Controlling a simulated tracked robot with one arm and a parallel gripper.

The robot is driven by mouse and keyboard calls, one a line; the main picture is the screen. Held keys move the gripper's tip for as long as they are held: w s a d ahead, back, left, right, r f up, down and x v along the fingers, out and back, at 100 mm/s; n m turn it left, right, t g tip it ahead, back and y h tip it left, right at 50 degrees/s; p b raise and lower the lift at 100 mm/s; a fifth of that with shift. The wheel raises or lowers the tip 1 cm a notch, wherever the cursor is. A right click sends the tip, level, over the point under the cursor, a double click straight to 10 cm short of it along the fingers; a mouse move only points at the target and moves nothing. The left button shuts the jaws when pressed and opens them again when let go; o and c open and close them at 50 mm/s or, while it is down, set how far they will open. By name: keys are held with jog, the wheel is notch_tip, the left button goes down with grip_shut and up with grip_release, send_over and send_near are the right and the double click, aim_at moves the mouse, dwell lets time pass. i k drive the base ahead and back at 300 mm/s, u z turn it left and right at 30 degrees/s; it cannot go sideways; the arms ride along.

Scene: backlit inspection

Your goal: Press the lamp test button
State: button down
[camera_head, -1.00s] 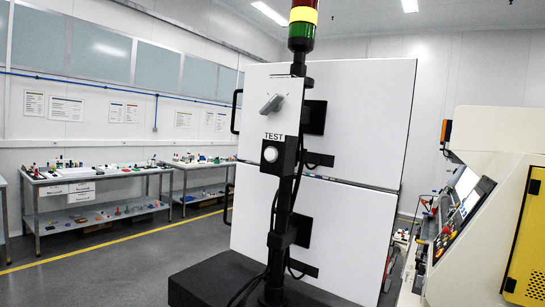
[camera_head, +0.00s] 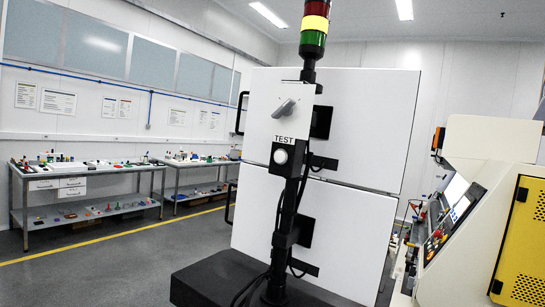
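The lamp test button (camera_head: 281,156) is a round white button in a small black box on a dark pole. The word TEST is printed on the plate (camera_head: 285,138) just above it. A grey rotary switch (camera_head: 284,109) sits higher on the same plate. A signal lamp stack (camera_head: 316,24) with red, yellow and green sections tops the pole; the yellow section looks the brightest. My gripper is not visible in this view, and nothing touches the button.
Two white panels (camera_head: 370,125) stand right behind the pole. A black base (camera_head: 205,282) carries the pole. Benches with small parts (camera_head: 90,180) line the left wall. A white and yellow machine (camera_head: 490,215) stands at right. Grey floor (camera_head: 130,265) is open at left.

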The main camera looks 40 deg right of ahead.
aim_at(280, 156)
jog(key=u, duration=0.05)
jog(key=i, duration=1)
jog(key=z, duration=0.1)
